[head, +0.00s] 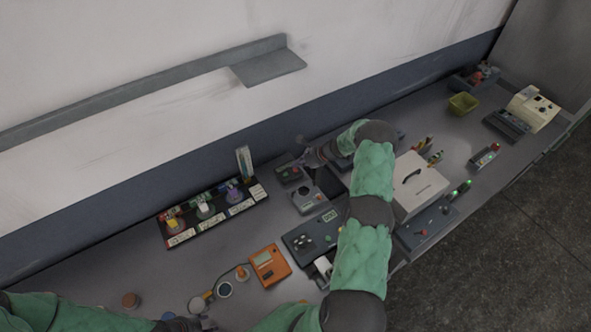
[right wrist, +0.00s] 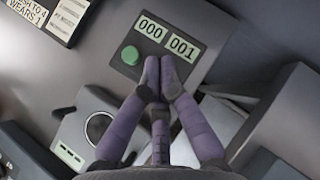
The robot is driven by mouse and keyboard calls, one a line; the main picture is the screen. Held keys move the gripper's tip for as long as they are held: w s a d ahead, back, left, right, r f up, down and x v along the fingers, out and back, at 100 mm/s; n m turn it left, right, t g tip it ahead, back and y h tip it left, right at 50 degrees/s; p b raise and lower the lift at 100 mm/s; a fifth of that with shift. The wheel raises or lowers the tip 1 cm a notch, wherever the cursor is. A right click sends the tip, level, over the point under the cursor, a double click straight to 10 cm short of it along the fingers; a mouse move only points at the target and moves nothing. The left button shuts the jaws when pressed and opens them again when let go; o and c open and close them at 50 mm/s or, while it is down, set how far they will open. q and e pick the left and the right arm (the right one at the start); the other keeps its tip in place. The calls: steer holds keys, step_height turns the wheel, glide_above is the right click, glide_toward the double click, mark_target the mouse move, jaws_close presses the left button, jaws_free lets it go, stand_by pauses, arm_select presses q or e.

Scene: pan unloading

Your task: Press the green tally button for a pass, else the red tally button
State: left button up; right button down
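The tally box (right wrist: 190,22) is a dark grey box with a green button (right wrist: 130,55) and two displays, reading 000 on the left and 001 on the right. In the head view the tally box (head: 288,174) stands near the wall. My right gripper (right wrist: 158,72) has its purple fingers together, with nothing seen between them. Its tips are over the box below the 001 display, right of the green button; the red button is not visible, and contact is unclear. In the head view the right gripper (head: 312,156) is beside the box. My left gripper (head: 203,323) is at the bottom edge, its fingers unclear.
A grey device with a round dial (head: 307,198) is in front of the tally box. A black rack with labels (head: 212,213) stands left. An orange meter (head: 270,265) and a dark panel (head: 312,238) are nearer. A white box (head: 418,186) is right of my right arm.

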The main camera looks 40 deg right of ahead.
mark_target(297, 170)
arm_select(q)
steer(key=shift+f, duration=0.15)
arm_select(e)
steer(key=shift+f, duration=0.1)
arm_select(q)
steer(key=shift+f+b, duration=0.45)
steer(key=shift+b, duration=0.2)
arm_select(e)
steer(key=shift+f, duration=0.3)
arm_select(q)
steer(key=shift+s+a+f, duration=0.1)
steer(key=shift+f, duration=0.25)
arm_select(e)
steer(key=shift+a+f, duration=0.1)
steer(key=shift+f, duration=0.1)
arm_select(q)
steer(key=shift+f+b, duration=0.25)
steer(key=shift+b, duration=0.3)
arm_select(e)
steer(key=shift+f, duration=0.35)
steer(key=shift+r, duration=0.15)
arm_select(q)
steer(key=shift+r+p, duration=0.35)
arm_select(e)
steer(key=shift+r, duration=0.8)
arm_select(q)
steer(key=shift+r+p, duration=1.1)
arm_select(e)
steer(key=shift+r, duration=2.5)
